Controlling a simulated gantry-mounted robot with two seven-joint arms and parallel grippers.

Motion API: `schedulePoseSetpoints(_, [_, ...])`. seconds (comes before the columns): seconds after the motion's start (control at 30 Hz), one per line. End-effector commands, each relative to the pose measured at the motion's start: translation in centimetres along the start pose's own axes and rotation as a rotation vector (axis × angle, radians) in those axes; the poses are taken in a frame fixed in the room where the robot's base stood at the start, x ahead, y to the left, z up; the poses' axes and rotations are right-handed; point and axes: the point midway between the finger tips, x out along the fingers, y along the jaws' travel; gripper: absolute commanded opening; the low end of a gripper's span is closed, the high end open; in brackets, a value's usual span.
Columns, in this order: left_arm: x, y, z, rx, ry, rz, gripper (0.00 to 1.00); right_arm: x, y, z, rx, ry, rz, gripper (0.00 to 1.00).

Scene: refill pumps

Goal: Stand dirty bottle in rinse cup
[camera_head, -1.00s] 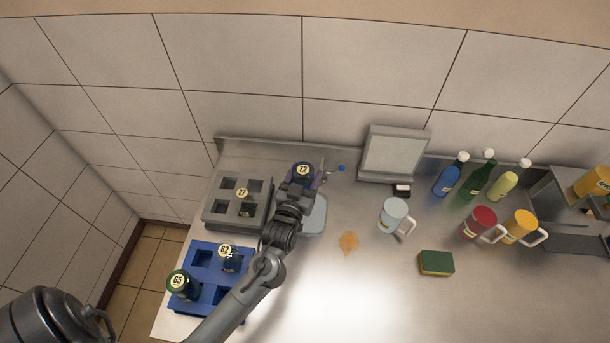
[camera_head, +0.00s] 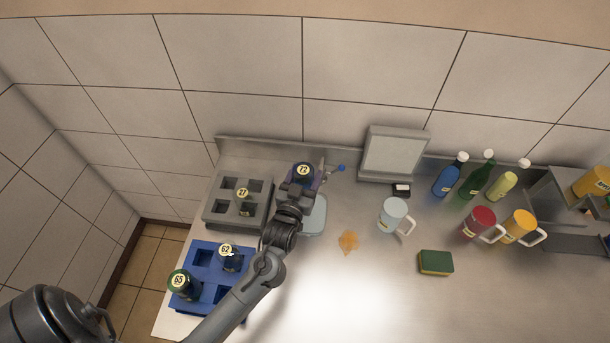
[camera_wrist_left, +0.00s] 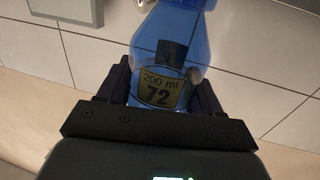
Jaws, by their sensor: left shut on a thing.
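My left gripper (camera_head: 300,190) is shut on a blue bottle (camera_head: 303,171) with a round yellow 72 label on top, near the back of the counter. In the left wrist view the bottle (camera_wrist_left: 170,55) is translucent blue with a "200 ml 72" label, between the two fingers. A small purple part (camera_head: 320,178) shows just right of the bottle; the gripper and bottle hide most of it, so I cannot tell whether it is the rinse cup or whether the bottle stands in it. My right gripper is not in view.
A grey rack (camera_head: 225,219) holds bottle 27 (camera_head: 244,203). A blue rack (camera_head: 205,290) holds bottles 62 and 65. A pale blue tray (camera_head: 317,222) lies partly under my arm. A white mug (camera_head: 393,214), a sponge (camera_head: 436,262) and an orange spill (camera_head: 348,241) lie to the right.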

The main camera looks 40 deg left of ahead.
Motion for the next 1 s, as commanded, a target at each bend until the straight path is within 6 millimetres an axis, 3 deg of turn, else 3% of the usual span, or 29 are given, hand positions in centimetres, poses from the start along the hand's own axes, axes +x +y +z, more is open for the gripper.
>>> schedulePoseSetpoints(0.53, [0.0, 0.0, 2.4, 0.000, 0.000, 0.000, 0.29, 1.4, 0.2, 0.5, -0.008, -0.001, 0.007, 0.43])
schedulePoseSetpoints(1.0, [0.0, 0.0, 2.7, 0.000, 0.001, 0.000, 0.29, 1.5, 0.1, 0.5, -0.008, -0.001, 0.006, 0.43])
